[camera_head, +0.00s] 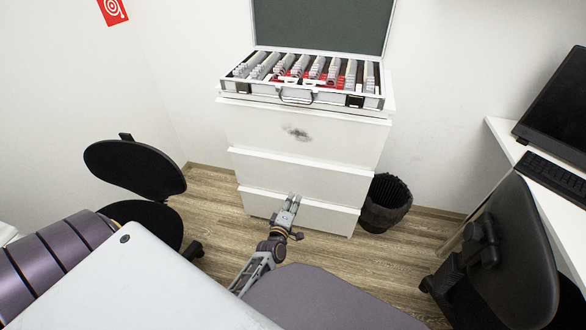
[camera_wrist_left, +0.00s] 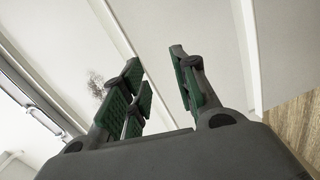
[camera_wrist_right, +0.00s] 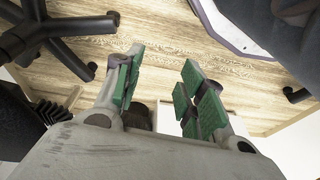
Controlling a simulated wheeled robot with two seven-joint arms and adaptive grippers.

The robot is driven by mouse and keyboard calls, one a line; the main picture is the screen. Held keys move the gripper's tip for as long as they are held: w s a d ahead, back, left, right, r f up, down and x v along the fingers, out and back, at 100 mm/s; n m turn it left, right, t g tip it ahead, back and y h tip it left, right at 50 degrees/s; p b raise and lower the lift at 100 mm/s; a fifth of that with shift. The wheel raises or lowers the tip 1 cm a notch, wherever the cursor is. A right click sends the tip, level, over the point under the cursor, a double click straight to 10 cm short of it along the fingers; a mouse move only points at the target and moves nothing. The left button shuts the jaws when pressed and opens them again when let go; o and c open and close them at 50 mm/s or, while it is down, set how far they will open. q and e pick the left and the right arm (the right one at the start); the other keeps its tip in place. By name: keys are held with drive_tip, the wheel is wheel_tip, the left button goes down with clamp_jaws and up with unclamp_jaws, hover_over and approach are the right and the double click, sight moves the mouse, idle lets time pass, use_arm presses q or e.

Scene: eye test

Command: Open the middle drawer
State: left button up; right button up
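A white cabinet with three drawers stands against the wall in the head view. Its middle drawer (camera_head: 300,177) looks closed, with a ledge along its top edge. In the left wrist view the middle drawer front (camera_wrist_left: 205,30) lies behind the fingers. My left gripper (camera_head: 293,201) appears in front of the lower drawers in the head view. Its fingers (camera_wrist_left: 155,60) are apart with nothing between them; I cannot tell whether they touch the cabinet. My right gripper (camera_wrist_right: 163,60) is open and empty above the floor, outside the head view.
The top drawer (camera_head: 260,125) has a dark smudge. An open lens case (camera_head: 300,95) sits on the cabinet. A black bin (camera_head: 385,203) stands close on the right. Chairs stand left (camera_head: 135,170) and right (camera_head: 515,255). A desk (camera_head: 510,140) is at far right.

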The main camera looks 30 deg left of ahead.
use_arm(q)
drive_tip(key=a+r+n, duration=0.1)
drive_tip(key=r, duration=0.1)
drive_tip(key=w+a+r+n+t+y+b, duration=0.1)
drive_tip(key=a+r, duration=0.1)
drive_tip(key=shift+w+a+r+y, duration=0.1)
drive_tip(key=shift+w+a+y, duration=0.05)
drive_tip(key=shift+a+y, duration=0.15)
use_arm(e)
drive_tip(key=r, duration=0.1)
drive_tip(key=a+r, duration=0.1)
drive_tip(key=r, duration=0.1)
drive_tip(key=shift+w+a+r, duration=0.15)
drive_tip(key=shift+w+a, duration=0.1)
use_arm(q)
drive_tip(key=shift+w, duration=0.1)
drive_tip(key=b, duration=0.3)
approach(296, 166)
drive_tip(key=shift+w+r, duration=1.75)
drive_tip(key=shift+w, duration=0.85)
drive_tip(key=shift+w+a, duration=0.45)
drive_tip(key=shift+a, duration=0.1)
drive_tip(key=shift+w+b, duration=0.2)
drive_tip(key=shift+b, duration=0.1)
use_arm(e)
drive_tip(key=shift+t+y, duration=0.3)
drive_tip(key=shift+t, duration=0.2)
drive_tip(key=r, duration=0.4)
drive_tip(key=shift+a+r, duration=0.4)
